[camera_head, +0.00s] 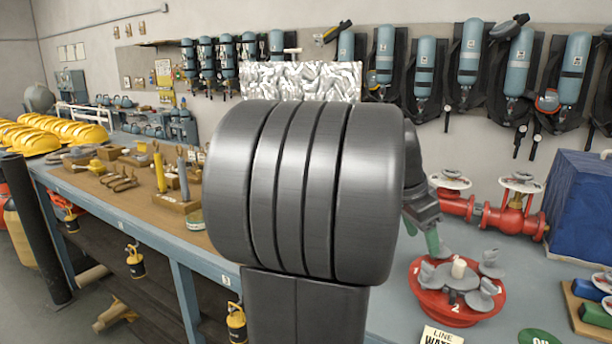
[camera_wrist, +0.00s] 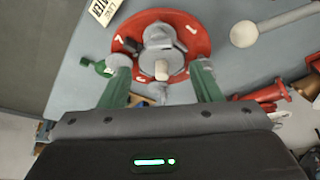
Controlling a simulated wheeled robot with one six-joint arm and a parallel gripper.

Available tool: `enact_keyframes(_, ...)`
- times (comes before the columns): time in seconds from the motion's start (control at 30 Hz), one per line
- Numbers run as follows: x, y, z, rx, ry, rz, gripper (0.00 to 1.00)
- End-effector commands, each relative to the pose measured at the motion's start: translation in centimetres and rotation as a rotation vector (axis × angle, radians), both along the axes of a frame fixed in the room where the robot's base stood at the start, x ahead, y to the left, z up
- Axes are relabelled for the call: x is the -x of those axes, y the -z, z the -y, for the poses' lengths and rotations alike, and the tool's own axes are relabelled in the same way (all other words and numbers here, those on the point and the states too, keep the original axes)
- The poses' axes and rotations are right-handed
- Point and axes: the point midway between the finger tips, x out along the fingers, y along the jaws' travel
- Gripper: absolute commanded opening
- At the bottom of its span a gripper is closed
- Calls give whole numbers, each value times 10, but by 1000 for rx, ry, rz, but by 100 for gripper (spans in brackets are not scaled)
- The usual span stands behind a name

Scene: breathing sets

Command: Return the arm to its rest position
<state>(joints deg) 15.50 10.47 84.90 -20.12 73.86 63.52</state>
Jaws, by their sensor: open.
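My gripper (camera_wrist: 161,72) shows two green fingers spread well apart in the wrist view, with nothing held between them. Past the fingertips lies a red round plate (camera_wrist: 197,33) with grey fittings and a cream peg at its centre. The peg appears between the fingers, but I cannot tell the gap to it. In the head view my gripper (camera_head: 433,241) is partly hidden behind my large grey arm joint. One green finger points down near the left side of the red plate (camera_head: 419,294), which lies on the bench at lower right.
A wooden board (camera_head: 125,186) with tools lies left on the blue bench. Breathing sets (camera_head: 472,55) hang on the back wall. My arm hides the bench's middle.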

Motion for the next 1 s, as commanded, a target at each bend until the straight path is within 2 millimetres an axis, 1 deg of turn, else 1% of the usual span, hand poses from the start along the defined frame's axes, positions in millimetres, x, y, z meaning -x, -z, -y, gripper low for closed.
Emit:
enact_keyframes(0.03, 0, 11, 4, -2, 2, -5, 58)
enact_keyframes(0.2, -4, 40, 16, -1, 1, -3, 58)
enact_keyframes(0.3, -4, 53, 21, -1, 1, -3, 58)
enact_keyframes(0.4, -6, 63, 25, 0, 1, -2, 58)
enact_keyframes(0.6, -7, 71, 28, 0, 0, 0, 58)
enact_keyframes(0.9, -7, 70, 28, 0, -4, 1, 58)
enact_keyframes(1.0, -7, 66, 27, 0, -3, 2, 58)
